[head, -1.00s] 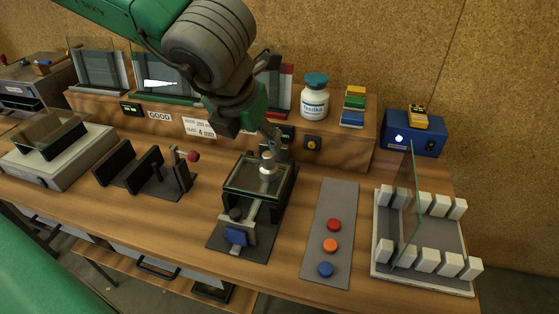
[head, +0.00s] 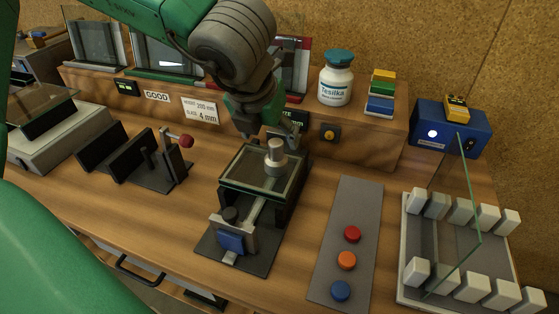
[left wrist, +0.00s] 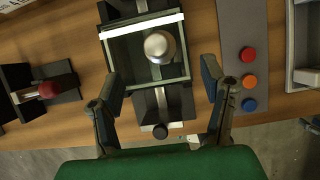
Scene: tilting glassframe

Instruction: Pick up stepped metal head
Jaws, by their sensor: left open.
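The stepped metal head (head: 275,157) is a silvery stepped cylinder standing on the glass-topped black frame (head: 236,184) of the fixture at the bench's middle. In the left wrist view the metal head (left wrist: 159,47) shows from above, over the glass. My left gripper (head: 262,133) is above and just behind the head in the head view, pointing down. In the left wrist view its two fingers (left wrist: 164,100) are spread wide and empty, with the head beyond them, toward the top of the picture. The right gripper is not in view.
A grey panel with red, orange and blue buttons (head: 347,259) lies right of the fixture. A rack with white blocks and an upright glass pane (head: 456,225) stands farther right. A red-knobbed black stand (head: 171,170) is at left. A white bottle (head: 336,81) stands behind.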

